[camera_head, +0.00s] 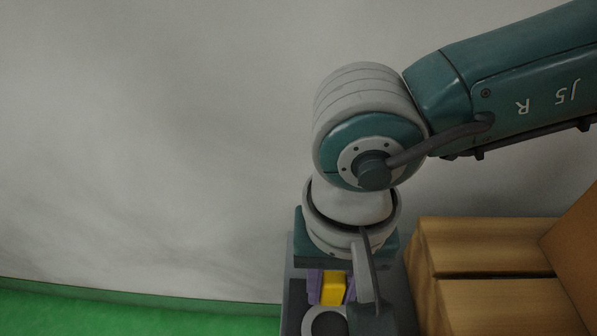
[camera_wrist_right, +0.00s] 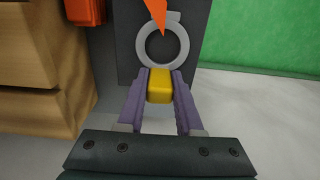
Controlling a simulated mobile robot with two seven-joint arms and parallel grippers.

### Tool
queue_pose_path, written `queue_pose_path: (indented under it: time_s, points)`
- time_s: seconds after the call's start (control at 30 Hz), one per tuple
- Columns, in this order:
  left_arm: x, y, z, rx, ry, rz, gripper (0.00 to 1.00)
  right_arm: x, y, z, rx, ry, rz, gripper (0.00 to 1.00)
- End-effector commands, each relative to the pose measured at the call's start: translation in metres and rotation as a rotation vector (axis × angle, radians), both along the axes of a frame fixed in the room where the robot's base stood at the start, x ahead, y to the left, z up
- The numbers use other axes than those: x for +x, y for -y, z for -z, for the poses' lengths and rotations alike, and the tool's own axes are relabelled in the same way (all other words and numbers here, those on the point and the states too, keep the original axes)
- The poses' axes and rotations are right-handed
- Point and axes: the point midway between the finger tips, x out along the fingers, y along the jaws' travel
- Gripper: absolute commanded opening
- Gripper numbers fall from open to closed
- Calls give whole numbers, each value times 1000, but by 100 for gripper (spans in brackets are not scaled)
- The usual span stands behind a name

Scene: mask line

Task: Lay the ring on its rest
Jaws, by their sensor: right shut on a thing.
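My right gripper (camera_head: 331,288) reaches down at the bottom of the head view, its purple fingers closed on a yellow block. In the right wrist view the fingers (camera_wrist_right: 160,88) press on both sides of this yellow block (camera_wrist_right: 160,86). The grey ring (camera_wrist_right: 141,42) lies just past the block and meets it, so the block looks like the ring's grip. The ring (camera_head: 308,322) also shows in the head view, cut by the bottom edge. An orange pointed piece (camera_wrist_right: 157,12) overlaps the ring's opening. I cannot make out the rest for certain. My left gripper is not in view.
A dark grey panel (camera_wrist_right: 120,30) is behind the ring. Wooden boxes (camera_head: 490,300) stand close to the right of my arm in the head view. An orange part (camera_wrist_right: 85,10) is at the upper left of the wrist view. Green floor (camera_head: 120,315) lies to the left.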

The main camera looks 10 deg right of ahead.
Motion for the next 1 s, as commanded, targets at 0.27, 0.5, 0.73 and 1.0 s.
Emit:
queue_pose_path:
  time_s: [0.27, 0.5, 0.73, 1.0]
  points:
    - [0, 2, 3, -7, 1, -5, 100, 0, 0, 3, 0, 0, 0, 0]
    - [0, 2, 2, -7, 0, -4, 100, 0, 0, 2, -1, 0, 0, 57]
    - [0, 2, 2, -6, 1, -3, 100, 0, 0, 2, -1, 0, 1, 64]
    - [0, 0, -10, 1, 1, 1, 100, 0, 0, -20, 1, 0, 0, 64]
